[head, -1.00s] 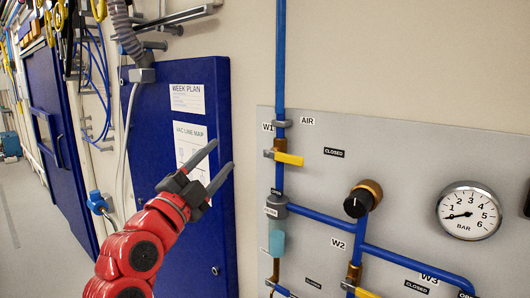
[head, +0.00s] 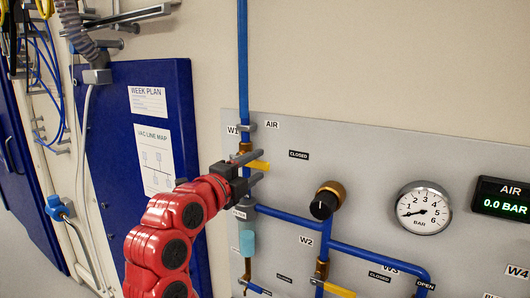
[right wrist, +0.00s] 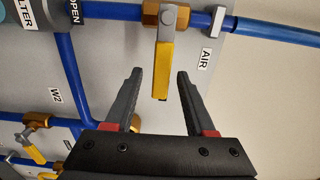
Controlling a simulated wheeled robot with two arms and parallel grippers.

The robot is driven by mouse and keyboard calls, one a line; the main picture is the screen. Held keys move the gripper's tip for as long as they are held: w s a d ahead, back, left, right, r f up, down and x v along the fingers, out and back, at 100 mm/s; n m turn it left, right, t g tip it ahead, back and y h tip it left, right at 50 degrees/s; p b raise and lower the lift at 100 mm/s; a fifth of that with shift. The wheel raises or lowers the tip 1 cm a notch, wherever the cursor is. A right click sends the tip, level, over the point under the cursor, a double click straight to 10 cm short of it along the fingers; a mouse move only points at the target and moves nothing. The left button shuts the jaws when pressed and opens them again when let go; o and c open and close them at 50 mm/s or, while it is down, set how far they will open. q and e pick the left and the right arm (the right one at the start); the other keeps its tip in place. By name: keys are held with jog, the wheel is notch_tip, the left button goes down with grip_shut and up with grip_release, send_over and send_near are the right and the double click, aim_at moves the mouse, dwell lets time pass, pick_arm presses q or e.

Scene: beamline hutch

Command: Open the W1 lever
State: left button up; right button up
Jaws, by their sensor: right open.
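The W1 lever (head: 259,165) is a yellow handle on a brass valve in the vertical blue pipe. It sticks out to the right, across the pipe, towards a CLOSED label (head: 299,155). My right gripper (head: 251,168) is open at the lever, one finger above and one below it in the head view. In the right wrist view the yellow lever (right wrist: 164,70) has its free end between the two spread fingers (right wrist: 159,75), with gaps on both sides. I cannot tell whether anything touches. The W1 label (head: 233,129) is above left. My left gripper is not in view.
A black regulator knob (head: 323,205), a round gauge (head: 424,209) and a display reading 0.0 BAR (head: 503,200) are to the right. The W2 valve lever (head: 338,289) is below. A blue cabinet (head: 115,205) stands left of the panel.

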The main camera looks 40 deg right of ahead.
aim_at(259, 164)
jog(key=shift+p+x, duration=0.65)
jog(key=shift+x, duration=1.65)
grip_shut()
